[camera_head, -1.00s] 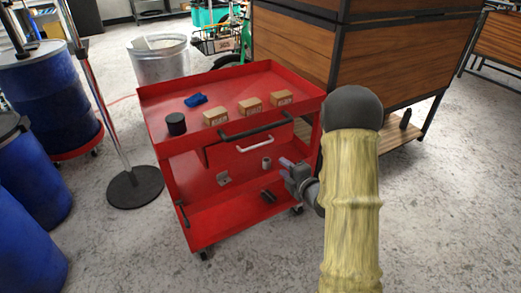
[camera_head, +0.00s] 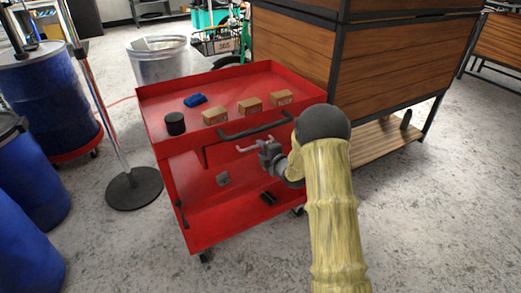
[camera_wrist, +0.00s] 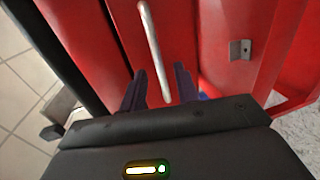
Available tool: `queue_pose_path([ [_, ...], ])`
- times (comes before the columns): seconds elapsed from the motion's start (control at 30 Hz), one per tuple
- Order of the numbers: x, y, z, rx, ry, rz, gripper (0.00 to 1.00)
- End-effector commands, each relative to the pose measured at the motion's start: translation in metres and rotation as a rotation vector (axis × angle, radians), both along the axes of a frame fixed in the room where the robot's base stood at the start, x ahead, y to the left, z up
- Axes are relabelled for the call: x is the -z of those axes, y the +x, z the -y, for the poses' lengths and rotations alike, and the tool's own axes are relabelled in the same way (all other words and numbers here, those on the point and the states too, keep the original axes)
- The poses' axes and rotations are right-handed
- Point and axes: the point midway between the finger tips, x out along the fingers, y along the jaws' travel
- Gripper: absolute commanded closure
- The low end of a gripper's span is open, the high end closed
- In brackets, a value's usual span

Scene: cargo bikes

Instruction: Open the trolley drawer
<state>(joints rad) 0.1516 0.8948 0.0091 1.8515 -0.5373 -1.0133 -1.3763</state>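The red trolley (camera_head: 183,205) stands in front of me with its drawer front (camera_head: 222,155) below the top tray, looking closed. The drawer's light grey bar handle (camera_head: 243,150) is partly hidden by my gripper (camera_head: 264,148). In the wrist view the handle (camera_wrist: 152,45) runs lengthwise into the gap between my two dark fingers (camera_wrist: 159,88). The fingers are apart, one on each side of the bar. A gap shows on both sides, so my gripper looks open around the handle.
The trolley's black push bar (camera_head: 254,131) is just above my gripper. Small boxes (camera_head: 250,106), a black cylinder (camera_head: 175,124) and a blue item (camera_head: 195,100) lie in the top tray. A wooden cabinet (camera_head: 400,65) stands behind right. Floor at right is clear.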

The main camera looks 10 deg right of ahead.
Motion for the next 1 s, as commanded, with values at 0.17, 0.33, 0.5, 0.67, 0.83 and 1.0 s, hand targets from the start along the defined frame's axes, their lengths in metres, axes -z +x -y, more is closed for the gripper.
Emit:
queue_pose_path([
  [0.17,0.003,0.015,-0.005,-0.001,0.001,0.001,0.69],
  [0.33,0.003,0.017,-0.006,0.000,0.000,0.000,0.69],
  [0.5,0.003,0.017,-0.005,0.001,0.000,0.000,0.75],
  [0.67,0.003,0.016,-0.005,0.001,0.000,0.000,1.00],
  [0.83,0.004,0.016,-0.005,0.001,0.000,0.000,1.00],
  [1.0,0.004,0.014,-0.003,0.002,-0.001,-0.001,1.00],
])
